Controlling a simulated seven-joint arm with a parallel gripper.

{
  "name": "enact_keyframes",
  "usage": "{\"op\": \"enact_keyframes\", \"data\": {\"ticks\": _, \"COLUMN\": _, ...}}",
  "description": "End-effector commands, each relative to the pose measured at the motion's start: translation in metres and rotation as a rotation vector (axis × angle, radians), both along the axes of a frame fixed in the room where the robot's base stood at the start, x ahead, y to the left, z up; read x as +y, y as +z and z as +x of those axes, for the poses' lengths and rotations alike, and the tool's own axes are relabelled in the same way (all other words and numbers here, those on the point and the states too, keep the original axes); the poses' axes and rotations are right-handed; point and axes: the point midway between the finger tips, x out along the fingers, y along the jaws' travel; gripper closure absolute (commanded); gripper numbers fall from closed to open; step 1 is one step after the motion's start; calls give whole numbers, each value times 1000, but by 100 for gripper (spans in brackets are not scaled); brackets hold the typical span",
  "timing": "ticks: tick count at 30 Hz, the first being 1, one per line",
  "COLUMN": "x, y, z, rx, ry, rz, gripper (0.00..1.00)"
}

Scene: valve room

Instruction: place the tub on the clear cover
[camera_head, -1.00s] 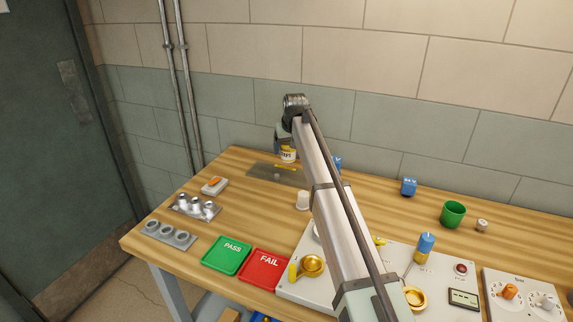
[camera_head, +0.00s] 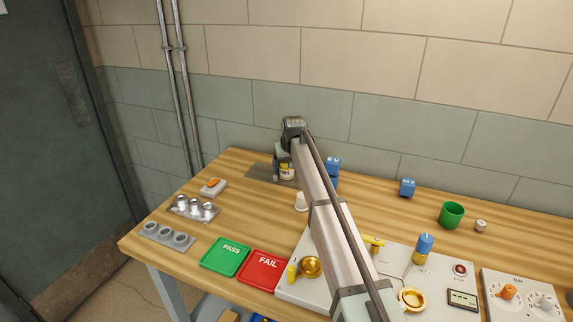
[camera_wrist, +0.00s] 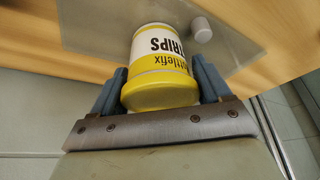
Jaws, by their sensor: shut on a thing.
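The tub (camera_wrist: 160,62) is white and yellow with dark lettering, and lies between the blue fingers of my gripper (camera_wrist: 161,80) in the wrist view. My gripper is shut on its sides. In the head view the tub (camera_head: 287,172) is low over the clear cover (camera_head: 258,172), a flat greyish see-through sheet at the back left of the table. My gripper (camera_head: 284,166) and arm hide part of the cover. The cover (camera_wrist: 90,22) and its small pale knob (camera_wrist: 202,30) show beyond the tub in the wrist view. I cannot tell whether tub and cover touch.
A white cup (camera_head: 301,201) stands close to my arm, and a blue block (camera_head: 333,164) stands to its right. An orange-and-white item (camera_head: 213,187) and metal holders (camera_head: 195,208) are at left. Green (camera_head: 226,256) and red (camera_head: 263,266) trays lie in front.

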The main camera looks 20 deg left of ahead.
Motion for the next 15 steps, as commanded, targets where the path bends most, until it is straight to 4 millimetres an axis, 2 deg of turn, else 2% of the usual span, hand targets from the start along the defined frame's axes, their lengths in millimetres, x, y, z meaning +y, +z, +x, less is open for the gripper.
{"op": "enact_keyframes", "data": {"ticks": 1, "x": 0, "y": 0, "z": 0, "rx": 0, "ry": 0, "rz": 0, "gripper": 20}}
{"op": "enact_keyframes", "data": {"ticks": 7, "x": 0, "y": 0, "z": 0, "rx": 0, "ry": 0, "rz": 0, "gripper": 1}}
{"op": "enact_keyframes", "data": {"ticks": 15, "x": 0, "y": 1, "z": 0, "rx": 0, "ry": 0, "rz": 0, "gripper": 0}}
